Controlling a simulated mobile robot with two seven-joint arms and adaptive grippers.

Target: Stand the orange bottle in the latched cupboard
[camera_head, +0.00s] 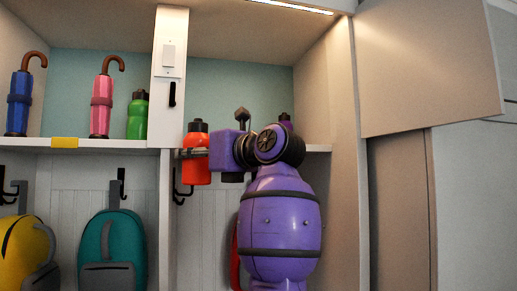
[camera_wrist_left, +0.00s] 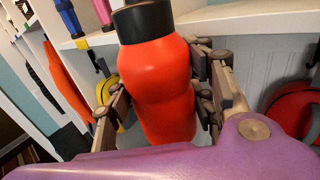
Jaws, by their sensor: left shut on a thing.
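The orange bottle (camera_head: 197,160) has a black cap and is upright. It also fills the middle of the left wrist view (camera_wrist_left: 165,85). My left gripper (camera_head: 194,155) is shut on its body, with a finger on each side in the wrist view. The bottle is at the front of the right-hand upper compartment, near its shelf edge; I cannot tell whether its base touches anything. This compartment is the open cupboard (camera_head: 230,85), with a teal back. Its pale door (camera_head: 425,65) stands swung open at the right. My purple arm hides much of the shelf. My right gripper is not in view.
A white post (camera_head: 168,80) with a black handle borders the cupboard on the left. Beyond it are a green bottle (camera_head: 138,115) and umbrellas (camera_head: 103,95). Backpacks (camera_head: 112,245) and hooks hang below.

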